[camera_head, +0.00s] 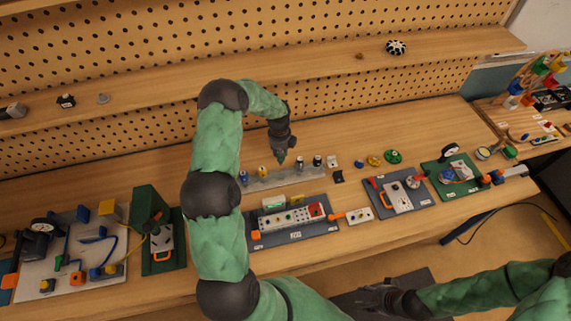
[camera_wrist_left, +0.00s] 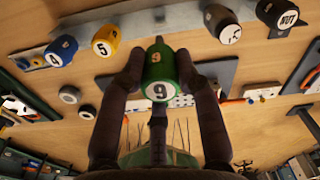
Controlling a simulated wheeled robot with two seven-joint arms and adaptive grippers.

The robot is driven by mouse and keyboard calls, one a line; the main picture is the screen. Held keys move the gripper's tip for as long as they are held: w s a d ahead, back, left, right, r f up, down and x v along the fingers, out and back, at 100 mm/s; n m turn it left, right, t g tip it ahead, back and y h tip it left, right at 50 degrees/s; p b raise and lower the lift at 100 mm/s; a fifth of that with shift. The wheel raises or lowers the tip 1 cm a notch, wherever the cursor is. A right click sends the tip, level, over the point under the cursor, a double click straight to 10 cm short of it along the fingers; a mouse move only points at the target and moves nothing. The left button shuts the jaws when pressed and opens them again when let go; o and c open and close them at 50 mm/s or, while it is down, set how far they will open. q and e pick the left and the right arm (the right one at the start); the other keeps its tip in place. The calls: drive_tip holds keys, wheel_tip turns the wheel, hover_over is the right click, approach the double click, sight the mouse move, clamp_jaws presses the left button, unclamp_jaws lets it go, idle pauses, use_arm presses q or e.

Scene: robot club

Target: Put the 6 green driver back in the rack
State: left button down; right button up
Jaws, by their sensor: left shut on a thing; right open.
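The green driver (camera_wrist_left: 160,75) is held between the two fingers of my left gripper (camera_wrist_left: 160,85). Its end cap shows a numeral that reads like 9 or an upside-down 6 in the left wrist view. In the head view my left gripper (camera_head: 282,156) is over the pale rack strip (camera_head: 285,180), between the yellow driver (camera_head: 262,172) and a dark-topped driver (camera_head: 299,163). Whether the green driver's lower end touches the rack is hidden. The blue driver (camera_head: 243,176) and a black driver (camera_head: 317,161) stand at the outer positions. My right gripper (camera_head: 378,300) is open and empty, low in the picture.
A grey board with a button box (camera_head: 300,214) lies in front of the rack. Another board with a white device (camera_head: 398,196) lies to the right. Small yellow and green round parts (camera_head: 392,157) sit right of the rack. A pegboard (camera_head: 140,60) and shelf rise behind.

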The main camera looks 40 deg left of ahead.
use_arm(q)
drive_tip(key=shift+w+f, duration=0.1)
drive_tip(key=shift+w, duration=0.05)
drive_tip(key=shift+d+f+b, duration=0.15)
drive_tip(key=shift+f+b, duration=0.15)
drive_tip(key=shift+f, duration=0.15)
drive_tip(key=shift+f+b, duration=0.5)
drive_tip(key=shift+f, duration=0.45)
drive_tip(key=shift+f+b, duration=0.55)
drive_tip(key=shift+f, duration=0.55)
drive_tip(key=shift+f+b, duration=0.15)
drive_tip(key=shift+b, duration=0.5)
drive_tip(key=shift+f+b, duration=1.5)
drive_tip(key=shift+f, duration=0.2)
idle(2.0)
drive_tip(key=shift+s+f, duration=0.2)
idle(0.8)
